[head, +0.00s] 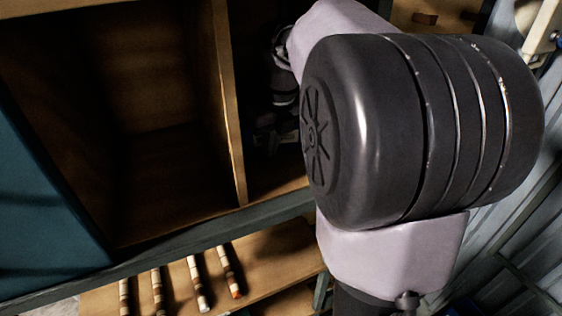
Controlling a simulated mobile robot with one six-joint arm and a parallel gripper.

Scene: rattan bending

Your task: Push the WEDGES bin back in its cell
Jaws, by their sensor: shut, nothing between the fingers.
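No bin marked WEDGES can be made out in the head view, and no label is readable. An open wooden cell (165,150) at the left looks empty. A narrower cell to its right, past a thin wooden divider (228,110), is dark and mostly covered by my arm. My gripper (268,142) shows only in part as a dark shape inside this narrower cell, beside the divider. It is shut with nothing seen in it. Whether it touches anything there is hidden.
The teal frame edge (200,238) runs below the cells, and a teal panel (40,200) stands at the left. Several banded rods (195,282) lie on a wooden board (265,255) below. Grey ribbed panelling (520,240) is at the right. My arm blocks the middle right.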

